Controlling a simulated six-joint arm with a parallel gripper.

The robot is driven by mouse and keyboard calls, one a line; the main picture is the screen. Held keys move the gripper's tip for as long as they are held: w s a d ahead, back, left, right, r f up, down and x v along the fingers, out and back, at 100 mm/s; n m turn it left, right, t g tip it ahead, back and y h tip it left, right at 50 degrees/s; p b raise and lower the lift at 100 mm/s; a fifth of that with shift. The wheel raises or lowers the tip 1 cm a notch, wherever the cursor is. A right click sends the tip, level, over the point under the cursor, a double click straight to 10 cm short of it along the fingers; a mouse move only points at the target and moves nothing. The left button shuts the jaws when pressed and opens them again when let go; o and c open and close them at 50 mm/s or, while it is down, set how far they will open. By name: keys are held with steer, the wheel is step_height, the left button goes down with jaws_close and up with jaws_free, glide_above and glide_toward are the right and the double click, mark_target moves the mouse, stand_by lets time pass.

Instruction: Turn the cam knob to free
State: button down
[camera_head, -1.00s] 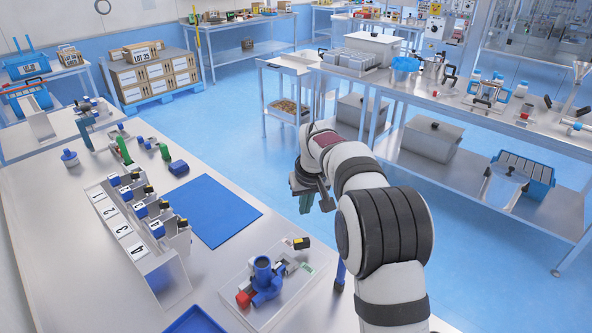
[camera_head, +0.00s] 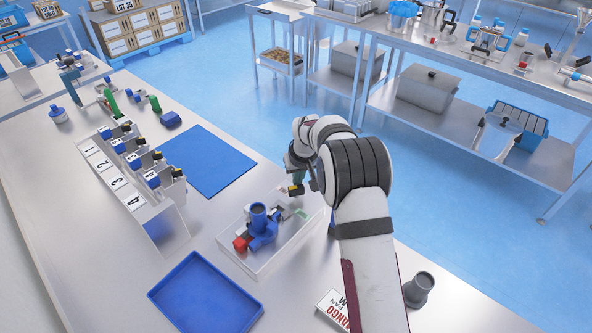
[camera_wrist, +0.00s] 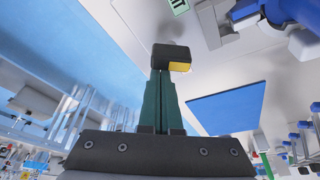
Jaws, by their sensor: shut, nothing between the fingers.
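A black knob with a yellow mark (camera_head: 297,191), which I take for the cam knob, is at the far side of a pale tray fixture (camera_head: 262,268). A blue fitting (camera_head: 262,228) with a red block (camera_head: 240,243) stands in that fixture. My gripper (camera_head: 296,179) is shut and empty, right by the knob and partly hidden by my arm. In the wrist view, the knob (camera_wrist: 172,57) appears just beyond the closed green fingertips (camera_wrist: 160,74). I cannot tell whether they touch. Part of a green label (camera_wrist: 178,5) shows at the top.
A blue mat (camera_head: 207,161) lies behind the fixture. A numbered rack (camera_head: 156,222) with several blue-and-black units stands to the left. An empty blue tray (camera_head: 205,293) is in front. A grey cylinder (camera_head: 419,288) and a labelled card (camera_head: 331,308) are near the front right.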

steer(key=shift+s+d+m+h, duration=0.1)
steer(key=shift+d+m+h, duration=0.1)
steer(key=shift+m, duration=0.5)
steer(key=shift+s+d+m+h, duration=0.1)
steer(key=shift+m+h, duration=0.1)
steer(key=shift+m, duration=0.5)
steer(key=shift+s+d+m+h, duration=0.1)
steer(key=shift+m+h, duration=0.3)
steer(key=shift+m, duration=0.8)
steer(key=shift+s+d+m+g+h, duration=0.15)
steer(key=shift+m+h, duration=0.1)
steer(key=shift+m, duration=0.6)
steer(key=shift+s+m+g+h, duration=0.15)
steer(key=shift+m+h, duration=0.1)
steer(key=shift+m, duration=1.2)
steer(key=shift+s+d, duration=0.1)
steer(key=shift+s, duration=0.05)
